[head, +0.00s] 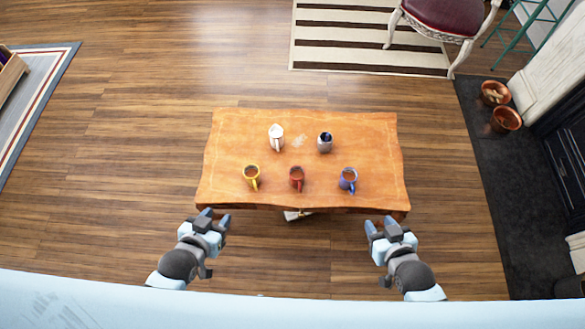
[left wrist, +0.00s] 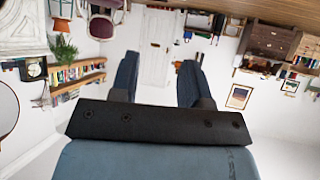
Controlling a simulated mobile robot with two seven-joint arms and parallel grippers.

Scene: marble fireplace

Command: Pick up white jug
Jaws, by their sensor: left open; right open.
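A white jug (head: 276,138) stands upright at the back of the wooden table (head: 230,135), left of the middle. My left gripper (head: 215,215) is open and empty, in front of the table's near left corner and well short of the jug. In the left wrist view, the open left fingers (left wrist: 158,80) have nothing between them, and the jug is not seen there. My right gripper (head: 380,228) is open and empty, in front of the table's near right corner.
A dark-topped grey cup (head: 325,143) stands right of the jug. A yellow mug (head: 251,174), a red mug (head: 296,177) and a blue mug (head: 348,178) stand in a row along the near side. The table's left end is clear.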

